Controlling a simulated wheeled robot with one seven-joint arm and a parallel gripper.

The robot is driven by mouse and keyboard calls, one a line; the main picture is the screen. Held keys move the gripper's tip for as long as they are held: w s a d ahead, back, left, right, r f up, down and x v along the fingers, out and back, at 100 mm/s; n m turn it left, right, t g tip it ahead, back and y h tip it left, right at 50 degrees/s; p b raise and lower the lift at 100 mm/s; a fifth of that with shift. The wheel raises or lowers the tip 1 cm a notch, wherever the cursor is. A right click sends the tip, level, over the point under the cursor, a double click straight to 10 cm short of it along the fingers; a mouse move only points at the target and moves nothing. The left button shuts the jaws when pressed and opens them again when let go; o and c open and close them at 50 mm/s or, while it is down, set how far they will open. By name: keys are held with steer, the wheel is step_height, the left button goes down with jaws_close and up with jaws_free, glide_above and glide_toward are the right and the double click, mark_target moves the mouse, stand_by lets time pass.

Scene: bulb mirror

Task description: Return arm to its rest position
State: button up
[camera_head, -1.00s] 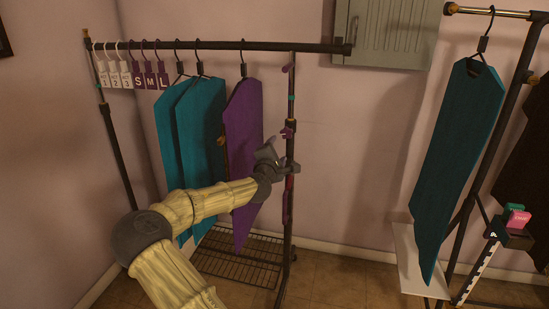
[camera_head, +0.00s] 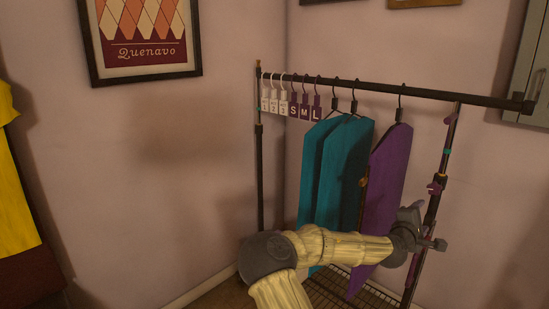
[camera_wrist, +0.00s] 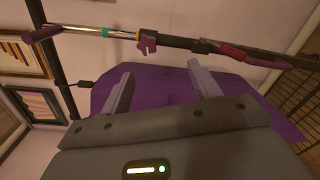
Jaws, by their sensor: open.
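My gripper (camera_head: 422,240) is at the right end of my arm in the head view, in front of the clothes rack's right post (camera_head: 430,205) and beside the purple garment (camera_head: 385,195). In the wrist view, my gripper (camera_wrist: 158,78) shows two grey fingers spread apart with nothing between them. The purple garment (camera_wrist: 155,92) lies behind the fingers there; whether they touch it I cannot tell. My arm (camera_head: 345,245) reaches across the lower part of the rack, hiding the bottoms of the teal garments.
Two teal garments (camera_head: 345,170) hang left of the purple one. Several white and purple size tags (camera_head: 292,108) hang at the rail's left end. A wire shelf (camera_head: 335,290) is below. A framed picture (camera_head: 145,40) and a yellow garment (camera_head: 15,180) are at left.

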steer(key=s+a+f+m+g+y, duration=0.25)
steer(key=s+f+m, duration=0.2)
steer(key=f, duration=0.25)
steer(key=s+a+f+m+g+y, duration=0.25)
steer(key=s+f+m, duration=0.2)
steer(key=f, duration=0.35)
steer(key=s+a+f+m+g+y, duration=0.1)
steer(key=s+a+y, duration=0.25)
steer(key=a, duration=0.45)
steer(key=s+a+f+m+g+y, duration=0.1)
steer(key=s+a+m+y, duration=0.2)
steer(key=a, duration=0.5)
steer(key=s+a+r+n+g+y, duration=0.15)
steer(key=s+a+r, duration=0.25)
steer(key=s+a, duration=0.65)
steer(key=w+p+v, duration=0.2)
steer(key=p+v, duration=0.8)
steer(key=w+d+r+p+v, duration=0.1)
steer(key=w+p+v, duration=0.1)
steer(key=p+v, duration=0.8)
steer(key=shift+w+a+r+y+p, duration=0.15)
steer(key=shift+w+a+y+p, duration=0.15)
steer(key=shift+p, duration=0.1)
steer(key=shift+m, duration=0.25)
